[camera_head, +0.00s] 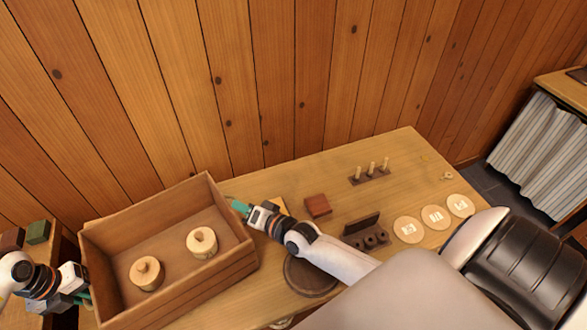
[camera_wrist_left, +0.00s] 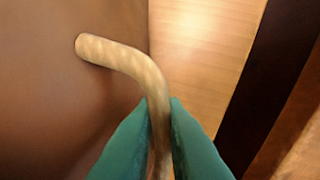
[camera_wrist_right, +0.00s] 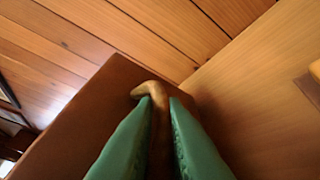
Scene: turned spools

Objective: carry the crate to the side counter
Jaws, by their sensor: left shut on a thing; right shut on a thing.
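The crate (camera_head: 172,310) is an open brown wooden box at the left end of the table, with two pale turned spools (camera_head: 147,273) (camera_head: 202,242) standing inside. I cannot tell whether its base touches the table. My left gripper (camera_head: 88,297) is at its left end, shut on a curved handle (camera_wrist_left: 125,55) in the left wrist view. My right gripper (camera_head: 238,207) is at its right end, shut on a handle there (camera_wrist_right: 150,88). A counter (camera_head: 565,88) with a striped curtain stands at far right; a small wooden surface (camera_head: 58,262) shows at far left.
The table (camera_head: 300,170) holds a reddish block (camera_head: 318,205), a peg rack (camera_head: 370,176), a dark holder with holes (camera_head: 366,240), several round pale discs (camera_head: 408,230) and a dark round plate (camera_head: 310,280). Dark and green blocks (camera_head: 38,232) sit at far left. A plank wall (camera_head: 260,80) stands behind.

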